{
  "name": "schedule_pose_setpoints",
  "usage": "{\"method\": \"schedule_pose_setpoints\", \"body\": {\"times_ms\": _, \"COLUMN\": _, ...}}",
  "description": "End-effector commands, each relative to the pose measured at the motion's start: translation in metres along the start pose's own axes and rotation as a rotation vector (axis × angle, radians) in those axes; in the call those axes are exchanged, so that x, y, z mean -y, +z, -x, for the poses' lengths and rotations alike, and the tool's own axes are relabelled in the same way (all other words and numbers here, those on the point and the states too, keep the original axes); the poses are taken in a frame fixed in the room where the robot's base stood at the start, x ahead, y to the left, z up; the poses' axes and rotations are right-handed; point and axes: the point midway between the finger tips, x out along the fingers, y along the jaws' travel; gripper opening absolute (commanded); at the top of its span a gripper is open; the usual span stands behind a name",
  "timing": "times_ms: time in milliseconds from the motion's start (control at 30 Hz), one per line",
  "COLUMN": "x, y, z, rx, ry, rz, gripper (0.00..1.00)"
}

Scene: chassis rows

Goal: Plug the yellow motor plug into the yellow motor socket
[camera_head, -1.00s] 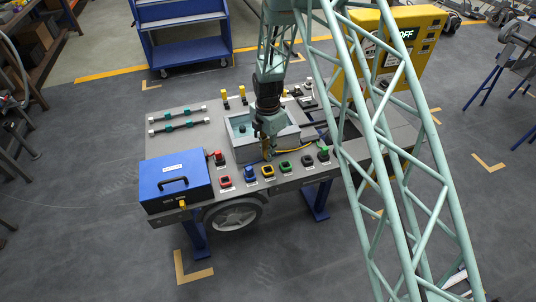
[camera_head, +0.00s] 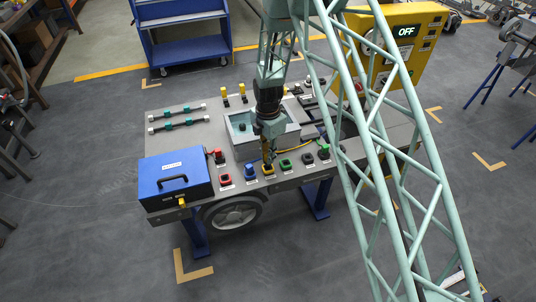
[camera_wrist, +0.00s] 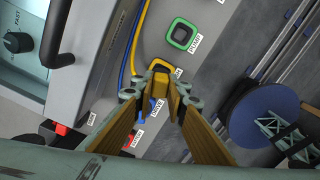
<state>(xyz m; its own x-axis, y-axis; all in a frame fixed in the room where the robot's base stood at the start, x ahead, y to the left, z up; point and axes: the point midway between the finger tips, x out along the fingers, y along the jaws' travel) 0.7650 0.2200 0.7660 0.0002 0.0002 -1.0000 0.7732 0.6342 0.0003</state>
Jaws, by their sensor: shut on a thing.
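My gripper (camera_head: 269,158) points down at the front row of sockets in the head view. In the wrist view its two tan fingers (camera_wrist: 161,88) close in on the yellow motor plug (camera_wrist: 160,79), which is mostly hidden between the tips. The yellow motor socket (camera_head: 268,171) is a square frame on the bench, directly below the gripper in the head view. In the wrist view part of its yellow rim (camera_wrist: 173,67) shows just beyond the fingertips. I cannot tell whether plug and socket touch.
A blue socket (camera_head: 250,173) and a red socket (camera_head: 225,179) lie to the left, and a green-rimmed socket (camera_head: 285,165) to the right. A blue case (camera_head: 175,180) stands at the bench's left. A grey open box (camera_head: 240,145) is behind the gripper. A yellow cable (camera_wrist: 137,40) runs alongside.

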Motion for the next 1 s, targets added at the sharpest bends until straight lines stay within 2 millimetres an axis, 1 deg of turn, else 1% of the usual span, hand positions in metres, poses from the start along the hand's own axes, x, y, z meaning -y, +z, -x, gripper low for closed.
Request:
{"method": "schedule_pose_setpoints", "body": {"times_ms": 100, "x": 0.000, "y": 0.000, "z": -0.007, "rx": 0.000, "ry": 0.000, "rz": 0.000, "gripper": 0.03}}
{"method": "schedule_pose_setpoints", "body": {"times_ms": 300, "x": 0.000, "y": 0.000, "z": -0.013, "rx": 0.000, "ry": -0.001, "rz": 0.000, "gripper": 0.03}}
{"method": "schedule_pose_setpoints", "body": {"times_ms": 1000, "x": 0.000, "y": 0.000, "z": -0.014, "rx": 0.000, "ry": 0.000, "rz": 0.000, "gripper": 0.03}}
